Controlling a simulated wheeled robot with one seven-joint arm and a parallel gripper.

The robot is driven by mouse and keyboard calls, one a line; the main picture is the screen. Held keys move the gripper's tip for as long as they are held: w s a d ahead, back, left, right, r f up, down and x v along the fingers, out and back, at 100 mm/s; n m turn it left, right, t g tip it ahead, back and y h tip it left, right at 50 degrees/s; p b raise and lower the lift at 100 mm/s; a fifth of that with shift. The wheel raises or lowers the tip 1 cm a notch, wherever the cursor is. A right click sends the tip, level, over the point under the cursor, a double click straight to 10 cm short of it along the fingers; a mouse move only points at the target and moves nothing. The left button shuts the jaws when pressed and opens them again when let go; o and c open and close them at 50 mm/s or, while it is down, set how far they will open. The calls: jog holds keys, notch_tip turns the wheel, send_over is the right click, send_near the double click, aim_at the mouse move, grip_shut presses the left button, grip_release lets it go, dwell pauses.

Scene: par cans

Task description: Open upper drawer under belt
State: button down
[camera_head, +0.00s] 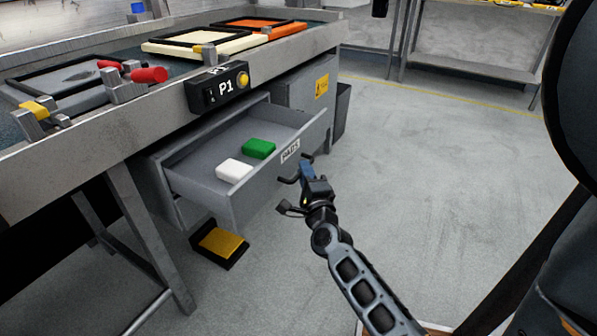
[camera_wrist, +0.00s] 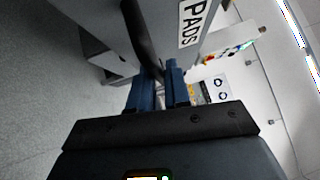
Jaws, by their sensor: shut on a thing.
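The upper drawer (camera_head: 208,204) under the belt is pulled out, and its front carries a "PADS" label (camera_head: 290,151). A white pad (camera_head: 234,171) and a green pad (camera_head: 259,149) lie inside it. My gripper (camera_head: 302,172) is at the drawer's front, below and right of the label. In the wrist view, my gripper (camera_wrist: 158,90) has its blue fingers shut on the dark drawer handle (camera_wrist: 139,35). The label (camera_wrist: 194,20) shows beside the handle there. The exact contact between fingers and handle is partly hidden.
The belt table (camera_head: 170,98) stands above the drawer, with a P1 button box (camera_head: 217,90) on its edge. A yellow foot pedal (camera_head: 220,243) sits on the floor below. A dark bin (camera_head: 342,110) stands beyond the cabinet. The floor to the right is clear.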

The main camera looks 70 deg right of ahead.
jog(key=shift+s+a, duration=0.1)
jog(key=shift+s, duration=0.3)
jog(key=c, duration=1.2)
grip_release()
jog(key=shift+o, duration=0.2)
jog(key=p+v, duration=0.1)
jog(key=v, duration=0.6)
jog(key=shift+s+a, duration=0.2)
jog(key=shift+a, duration=0.1)
jog(key=shift+f, duration=0.15)
